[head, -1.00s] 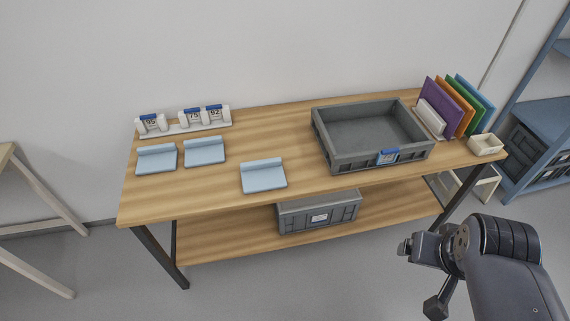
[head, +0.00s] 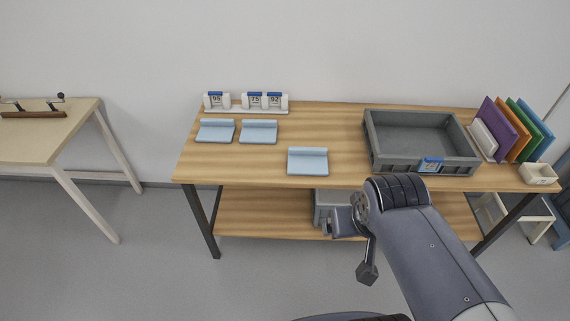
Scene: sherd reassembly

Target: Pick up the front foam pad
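The front foam pad (head: 307,162) is light blue with a raised roll along its back edge. It lies flat near the table's front edge, left of the grey tray. Two similar pads, the left one (head: 215,131) and the middle one (head: 258,132), lie further back to the left. My arm reaches in from the lower right. My gripper (head: 333,222) is at the arm's end, low in front of the table and apart from the front pad. Its fingers are too small and partly hidden to read.
The wooden table (head: 335,120) has bare room around the pad. A grey tray (head: 458,166), colored folders (head: 502,125) and a small cream box (head: 538,173) stand at right. White numbered holders (head: 265,101) stand behind the pads. A grey bin (head: 322,199) sits on the lower shelf.

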